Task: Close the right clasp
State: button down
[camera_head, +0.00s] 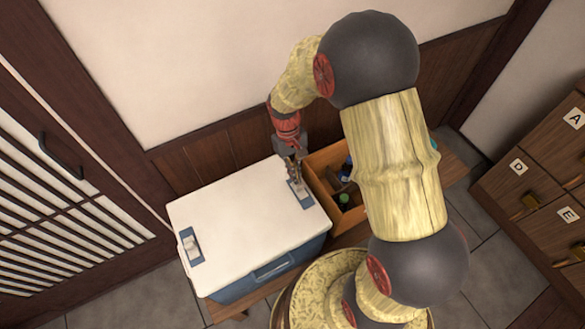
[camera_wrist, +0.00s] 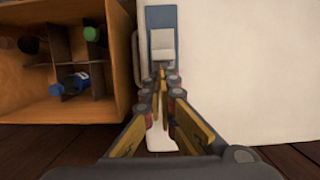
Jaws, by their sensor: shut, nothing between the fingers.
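The cooler has a flat white lid (camera_head: 235,215) and a blue body (camera_head: 262,275). The right clasp, a pale lever on a blue plate (camera_head: 303,195), is at the lid's right end, partly hidden by my gripper. It also shows in the wrist view as a pale lever (camera_wrist: 163,46) on the blue plate (camera_wrist: 162,15). My gripper (camera_head: 291,178) is shut and empty, pointing down at the clasp's far end. In the wrist view its fingertips (camera_wrist: 160,76) are just below the lever; I cannot tell whether they touch it. The left clasp (camera_head: 191,246) is at the lid's left end.
A wooden divided crate (camera_head: 323,165) with bottles (camera_head: 344,199) stands close against the cooler's right side. A wooden wall panel (camera_head: 205,158) is behind. A round patterned object (camera_head: 325,278) is in front. Lettered drawers (camera_head: 518,168) are at the far right.

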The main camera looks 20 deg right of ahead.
jog(key=shift+s+d+r, duration=0.1)
jog(key=shift+s, duration=0.6)
jog(key=v, duration=1.2)
jog(key=shift+w, duration=0.1)
jog(key=s+r+m+t, duration=0.1)
jog(key=s+r+t, duration=0.7)
jog(key=s+r, duration=0.9)
jog(key=shift+r+m, duration=0.3)
jog(key=shift+r, duration=0.6)
